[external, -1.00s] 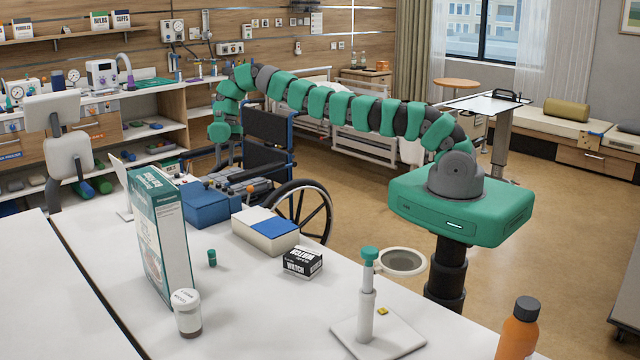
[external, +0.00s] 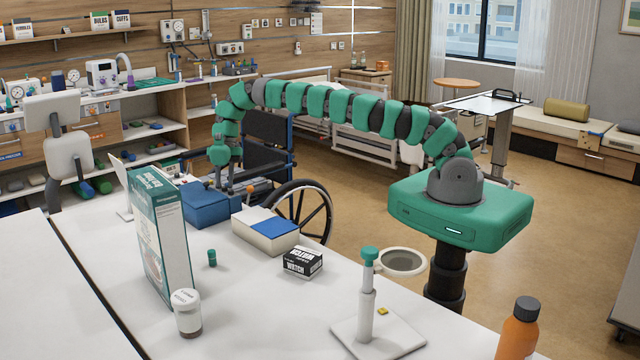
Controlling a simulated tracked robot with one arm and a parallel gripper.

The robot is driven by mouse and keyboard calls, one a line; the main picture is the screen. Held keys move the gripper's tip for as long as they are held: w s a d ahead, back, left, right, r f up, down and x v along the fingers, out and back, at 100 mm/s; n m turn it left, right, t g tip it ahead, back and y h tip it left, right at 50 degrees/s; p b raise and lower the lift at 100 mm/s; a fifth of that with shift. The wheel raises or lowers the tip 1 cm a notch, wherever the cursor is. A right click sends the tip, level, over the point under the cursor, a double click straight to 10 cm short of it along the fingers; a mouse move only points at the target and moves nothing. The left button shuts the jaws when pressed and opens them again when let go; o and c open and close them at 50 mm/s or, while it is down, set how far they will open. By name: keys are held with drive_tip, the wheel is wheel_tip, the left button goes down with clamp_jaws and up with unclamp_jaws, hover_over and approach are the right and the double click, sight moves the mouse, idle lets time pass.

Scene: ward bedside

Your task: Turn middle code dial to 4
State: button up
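No code dial can be made out in this view, and no digits on one can be read. My green and grey arm (external: 345,108) reaches left from its base and bends down at its far end. My gripper (external: 222,184) points down just behind the blue box (external: 206,205) at the back of the white table. Its fingertips are small and partly hidden there, so I cannot tell whether they are open or shut. A small grey and orange item (external: 250,189) shows just right of the gripper, too small to identify.
A tall teal-and-white box (external: 160,235), a white-lidded jar (external: 187,313), a blue-and-white box (external: 266,231) and a small black-and-white box (external: 303,262) stand on the table (external: 260,320). A wheelchair (external: 303,208) is close behind the gripper's right side.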

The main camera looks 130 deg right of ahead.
drive_tip(key=shift+a+f, duration=0.1)
drive_tip(key=shift+f, duration=0.1)
clamp_jaws()
drive_tip(key=shift+m+b, duration=0.3)
drive_tip(key=shift+b, duration=0.1)
